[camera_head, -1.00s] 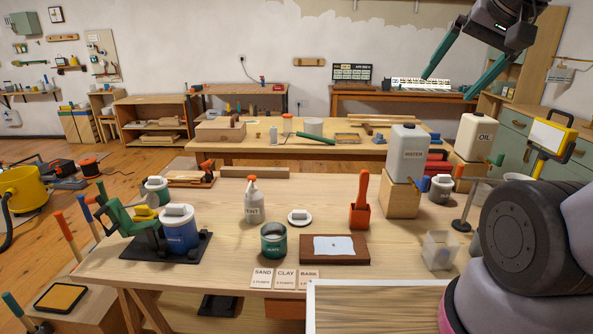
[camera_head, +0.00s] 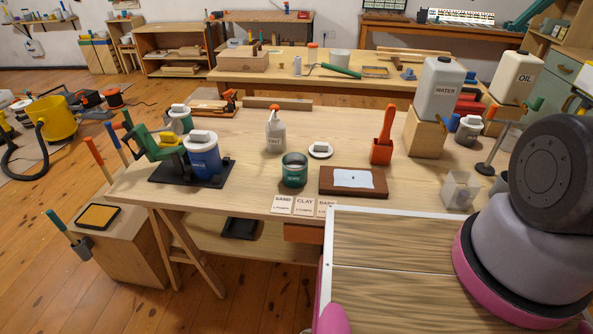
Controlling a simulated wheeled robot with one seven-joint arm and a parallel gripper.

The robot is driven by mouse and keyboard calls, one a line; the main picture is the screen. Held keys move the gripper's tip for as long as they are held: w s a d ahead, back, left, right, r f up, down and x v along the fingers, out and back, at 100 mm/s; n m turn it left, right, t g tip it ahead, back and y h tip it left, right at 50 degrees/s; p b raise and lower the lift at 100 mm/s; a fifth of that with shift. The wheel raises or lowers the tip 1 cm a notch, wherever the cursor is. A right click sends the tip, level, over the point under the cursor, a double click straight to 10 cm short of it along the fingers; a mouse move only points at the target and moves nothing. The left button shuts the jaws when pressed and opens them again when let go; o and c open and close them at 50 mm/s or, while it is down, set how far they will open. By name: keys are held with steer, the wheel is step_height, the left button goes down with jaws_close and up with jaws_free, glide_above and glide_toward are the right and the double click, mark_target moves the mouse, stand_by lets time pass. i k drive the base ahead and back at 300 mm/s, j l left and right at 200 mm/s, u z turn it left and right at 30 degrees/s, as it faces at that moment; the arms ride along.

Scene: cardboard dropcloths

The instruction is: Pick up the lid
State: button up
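A loose white lid (camera_head: 320,150) with a block-shaped knob lies flat on the wooden workbench (camera_head: 240,140). It is just behind and right of an open teal can (camera_head: 294,170), apart from it. A blue can (camera_head: 203,158) with a white lid stands on a black base at left, with a green clamp-like tool beside it.
A spray bottle (camera_head: 276,131) stands left of the lid. A red scoop (camera_head: 383,140) and a framed board (camera_head: 353,181) are to its right. A water jug (camera_head: 437,90) stands on a wooden block farther right. Cards lie at the front edge.

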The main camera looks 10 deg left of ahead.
mark_target(318, 149)
steer(key=j+z, duration=0.35)
steer(key=j, duration=1.55)
